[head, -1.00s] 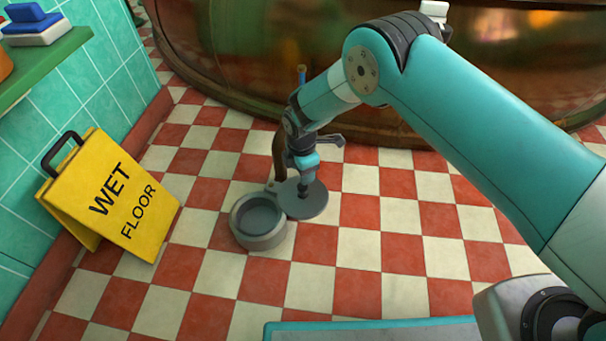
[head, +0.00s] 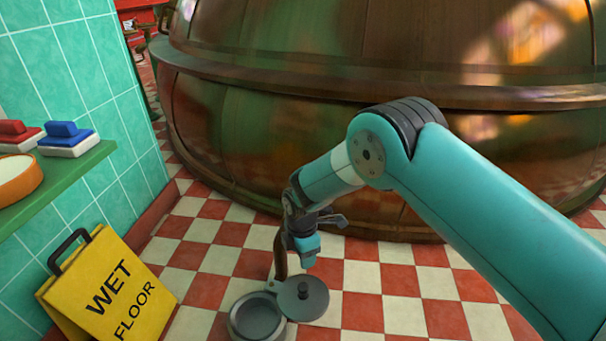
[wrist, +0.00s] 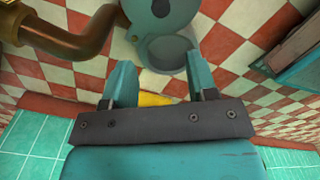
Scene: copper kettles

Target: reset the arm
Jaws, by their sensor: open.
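My arm (head: 470,200) reaches in from the right in the head view. My gripper (head: 308,258) points down above a round grey lid with a dark knob (head: 303,299), apart from it. In the wrist view my gripper (wrist: 160,80) shows two teal fingers spread apart with nothing between them. The lid (wrist: 160,14) also shows there, beyond the fingertips. The lid is swung aside from a round grey open-topped cup (head: 238,322), which looks empty. The cup (wrist: 168,55) also shows in the wrist view.
A huge copper kettle (head: 330,160) fills the back. A brown pipe (head: 280,255) rises beside the lid. A yellow wet floor sign (head: 105,290) stands left. A green shelf (head: 60,185) on the tiled wall holds a blue-topped block (head: 68,140). Checkered floor lies open between.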

